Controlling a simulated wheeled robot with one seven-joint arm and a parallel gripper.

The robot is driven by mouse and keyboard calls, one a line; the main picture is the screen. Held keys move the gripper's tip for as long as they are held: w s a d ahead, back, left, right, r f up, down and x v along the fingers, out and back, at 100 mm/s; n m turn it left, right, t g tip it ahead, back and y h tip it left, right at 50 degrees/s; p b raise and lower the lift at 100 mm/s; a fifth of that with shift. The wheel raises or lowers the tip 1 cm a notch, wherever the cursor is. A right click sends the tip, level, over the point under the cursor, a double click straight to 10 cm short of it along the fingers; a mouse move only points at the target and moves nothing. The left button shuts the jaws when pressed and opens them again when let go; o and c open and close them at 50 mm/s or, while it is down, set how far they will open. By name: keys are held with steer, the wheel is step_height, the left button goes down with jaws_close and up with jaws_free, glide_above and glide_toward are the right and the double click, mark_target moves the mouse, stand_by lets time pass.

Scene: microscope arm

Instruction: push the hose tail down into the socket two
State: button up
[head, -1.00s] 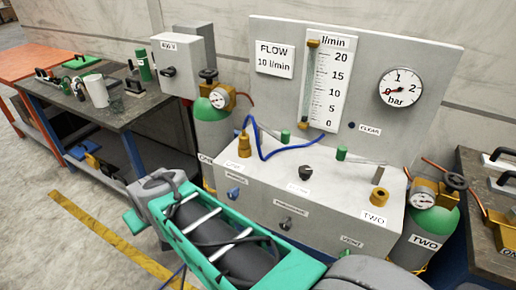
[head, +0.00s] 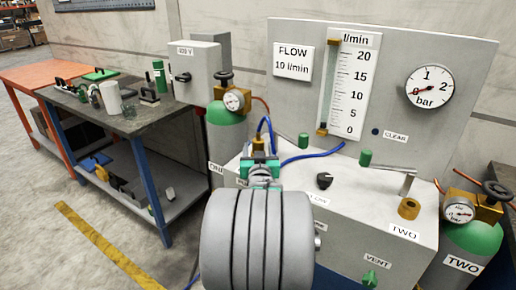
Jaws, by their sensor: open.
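The blue hose (head: 299,158) runs from the panel foot and loops up and over to a brass hose tail (head: 258,144) at the left end of the white bench box. My gripper (head: 260,158) is open at this tail, seen from behind. The wrist hides the tail's lower part and the socket under it, so I cannot tell whether the fingers touch it. Socket two (head: 409,208) is a brass ring with a dark open hole at the right end of the box, above the label TWO. Nothing stands in it.
A lever with a green knob (head: 365,158) reaches toward socket two from behind. A black knob (head: 324,180) sits mid-box. Gas cylinders flank the box, the right one (head: 479,237) marked TWO. A gauge panel (head: 476,60) stands behind. The left workbench (head: 150,112) holds several small items.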

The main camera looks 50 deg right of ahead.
steer(key=shift+c, duration=0.3)
jaws_close()
stand_by(0.4)
steer(key=shift+r, duration=0.1)
